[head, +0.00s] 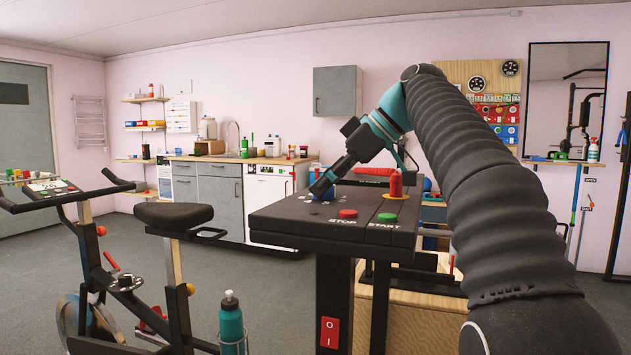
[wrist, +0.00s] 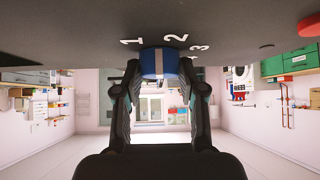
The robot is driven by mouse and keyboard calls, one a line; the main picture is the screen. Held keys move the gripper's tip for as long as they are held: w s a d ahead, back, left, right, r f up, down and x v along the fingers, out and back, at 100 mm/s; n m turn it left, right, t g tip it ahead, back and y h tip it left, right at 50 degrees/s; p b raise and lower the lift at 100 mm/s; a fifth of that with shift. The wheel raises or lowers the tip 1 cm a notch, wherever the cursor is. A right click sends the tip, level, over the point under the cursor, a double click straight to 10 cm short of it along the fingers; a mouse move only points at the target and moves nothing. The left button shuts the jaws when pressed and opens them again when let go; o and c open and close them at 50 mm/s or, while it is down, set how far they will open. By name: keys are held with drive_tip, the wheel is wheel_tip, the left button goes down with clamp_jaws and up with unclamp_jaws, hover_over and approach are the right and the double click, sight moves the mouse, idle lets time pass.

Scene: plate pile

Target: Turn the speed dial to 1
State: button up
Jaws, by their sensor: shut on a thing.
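The speed dial (wrist: 154,65) is a blue knob with a pale stripe. In the wrist view it stands out from a dark panel (wrist: 80,25), with white numerals 1, 2 and 3 around it. The 1 is left of the knob, the 2 above it and the 3 to the right. I cannot tell which numeral the stripe marks. My gripper (wrist: 160,72) is shut on the knob, one finger on each side. In the head view my gripper (head: 322,186) reaches down to the blue dial (head: 326,195) at the console's left, partly hiding it and its numerals.
The console (head: 290,222) also carries a red STOP button (head: 347,213), a green START button (head: 387,217) and an upright red piece (head: 395,184) on a yellow base. An exercise bike (head: 173,213) stands to the left. A red rocker switch (head: 329,332) is on the console's post.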

drive_tip(key=shift+w+d+n+g, duration=0.3)
drive_tip(key=shift+n+g, duration=0.1)
drive_tip(key=shift+n, duration=0.2)
drive_tip(key=shift+d, duration=0.1)
drive_tip(key=shift+a+n+g, duration=0.25)
drive_tip(key=shift+n+g, duration=0.05)
drive_tip(key=o, duration=0.8)
drive_tip(key=shift+c, duration=0.2)
drive_tip(key=o, duration=0.4)
drive_tip(key=shift+a, duration=0.1)
drive_tip(key=shift+c, duration=0.2)
